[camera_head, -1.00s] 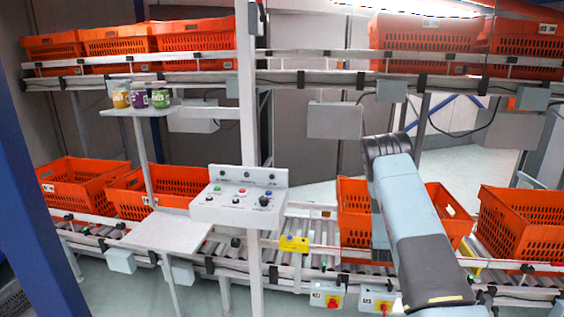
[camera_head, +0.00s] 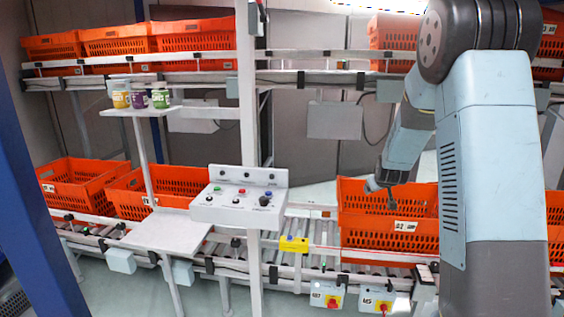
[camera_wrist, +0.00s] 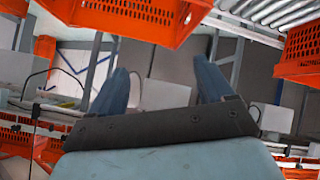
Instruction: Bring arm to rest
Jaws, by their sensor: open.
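My arm stands large at the right of the head view, folded upward, with its forearm reaching down behind it. My gripper (camera_head: 383,184) is small in the head view, over an orange tote (camera_head: 400,232) on the lower conveyor. In the wrist view my gripper (camera_wrist: 168,85) shows two blue fingers set wide apart with nothing between them. It is open and empty. Whether the fingertips touch the tote cannot be told from the head view. My arm hides part of the totes at the right.
A control box (camera_head: 240,195) on a white post (camera_head: 250,110) stands in the middle. Several cups (camera_head: 140,99) sit on a small shelf at left. Orange totes line the upper rack (camera_head: 190,68) and lower conveyor. A blue column (camera_head: 40,200) stands at far left.

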